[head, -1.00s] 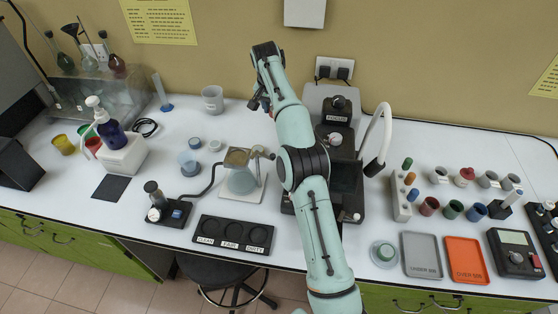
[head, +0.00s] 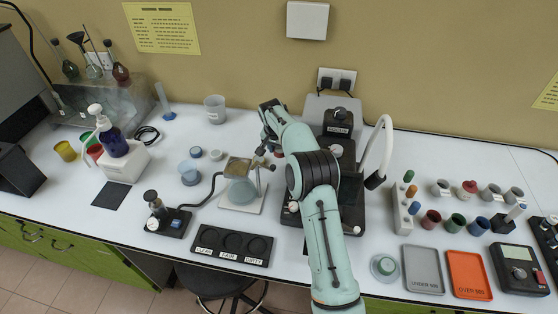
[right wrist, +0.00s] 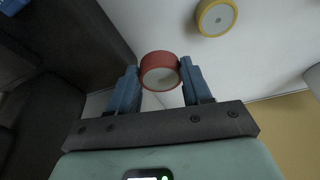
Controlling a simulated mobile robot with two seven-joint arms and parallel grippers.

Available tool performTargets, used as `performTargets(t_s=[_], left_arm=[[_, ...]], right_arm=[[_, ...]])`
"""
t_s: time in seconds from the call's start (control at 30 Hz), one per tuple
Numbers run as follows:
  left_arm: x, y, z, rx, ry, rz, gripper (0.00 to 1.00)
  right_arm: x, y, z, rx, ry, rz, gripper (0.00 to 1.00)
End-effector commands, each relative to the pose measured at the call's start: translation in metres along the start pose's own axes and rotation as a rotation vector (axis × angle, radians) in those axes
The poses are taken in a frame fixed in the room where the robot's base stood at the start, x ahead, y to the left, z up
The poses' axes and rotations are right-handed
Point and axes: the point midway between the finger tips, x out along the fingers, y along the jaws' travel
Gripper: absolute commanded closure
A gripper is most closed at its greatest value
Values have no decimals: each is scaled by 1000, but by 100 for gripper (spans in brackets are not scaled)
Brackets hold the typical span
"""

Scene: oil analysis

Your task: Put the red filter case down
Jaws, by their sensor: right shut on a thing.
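The red filter case (right wrist: 159,72) is a short red cylinder with a pale round face. In the right wrist view it sits between the two blue fingertips of my right gripper (right wrist: 160,84), which is shut on it. In the head view my right gripper (head: 265,143) is low behind the funnel stand, beside the dark focus instrument. The case is not clear in that view. I cannot tell whether it touches the worktop (head: 130,215). My left gripper is not in view.
The funnel flask (head: 240,188) stands just in front and left of the gripper; the dark instrument (head: 345,150) is on its right. A yellow-rimmed round thing (right wrist: 216,17) is near the case. A clear beaker (head: 215,109) stands behind left, with free worktop around it.

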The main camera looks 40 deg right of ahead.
Motion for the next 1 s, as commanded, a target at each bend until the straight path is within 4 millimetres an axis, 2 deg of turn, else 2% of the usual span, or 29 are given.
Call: performTargets(t_s=[0.13,0.3,0.4,0.83,0.87,0.9,1.0], left_arm=[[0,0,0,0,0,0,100],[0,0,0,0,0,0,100],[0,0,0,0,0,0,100],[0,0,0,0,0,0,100],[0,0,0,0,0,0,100],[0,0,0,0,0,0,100],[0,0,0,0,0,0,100]], right_arm=[[14,0,4,0,-1,2,80],[43,0,12,-1,-1,2,80],[54,0,15,0,-1,1,80],[60,0,17,0,0,1,80],[60,0,17,0,0,0,48],[60,0,16,0,1,0,41],[60,0,16,0,0,0,41]])
